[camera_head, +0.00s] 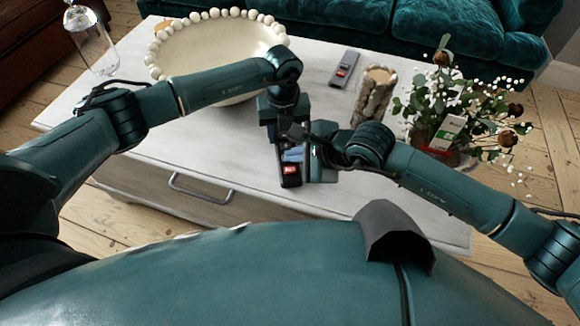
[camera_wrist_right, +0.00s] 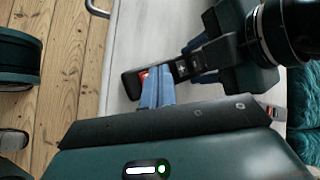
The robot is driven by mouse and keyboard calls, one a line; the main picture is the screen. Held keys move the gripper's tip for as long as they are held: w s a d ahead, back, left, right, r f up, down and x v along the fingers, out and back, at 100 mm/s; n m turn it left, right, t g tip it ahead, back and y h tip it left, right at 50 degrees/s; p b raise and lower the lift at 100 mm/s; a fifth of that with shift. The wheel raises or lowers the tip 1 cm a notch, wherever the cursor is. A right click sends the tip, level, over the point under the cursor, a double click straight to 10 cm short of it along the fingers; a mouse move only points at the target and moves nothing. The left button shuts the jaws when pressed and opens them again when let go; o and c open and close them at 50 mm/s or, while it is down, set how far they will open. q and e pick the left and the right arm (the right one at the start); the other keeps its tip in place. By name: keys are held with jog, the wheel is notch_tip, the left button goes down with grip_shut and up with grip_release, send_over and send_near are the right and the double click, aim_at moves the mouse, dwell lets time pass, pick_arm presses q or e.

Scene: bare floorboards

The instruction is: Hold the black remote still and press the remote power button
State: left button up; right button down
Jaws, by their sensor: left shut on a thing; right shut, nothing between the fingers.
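The black remote (camera_head: 291,180) is near the front edge of the white table, with a red button at its near end. In the right wrist view the remote (camera_wrist_right: 130,88) shows its red power button (camera_wrist_right: 143,75) at the left end. In the head view the right gripper (camera_head: 292,155) hides part of the remote.
A second, grey remote (camera_head: 343,70) lies farther back on the white table (camera_head: 225,148). A large beaded bowl (camera_head: 215,45), a bark-covered candle holder (camera_head: 375,92), a plant (camera_head: 450,100) and a glass bottle (camera_head: 92,42) stand around. A teal sofa (camera_head: 440,25) is behind.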

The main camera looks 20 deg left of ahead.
aim_at(282, 166)
jog(key=shift+f, duration=0.85)
jog(key=shift+f, duration=0.1)
dwell(1.4)
jog(key=shift+f, duration=0.3)
jog(key=shift+f, duration=0.45)
dwell(0.7)
jog(key=shift+r, duration=0.85)
jog(key=shift+r, duration=2.5)
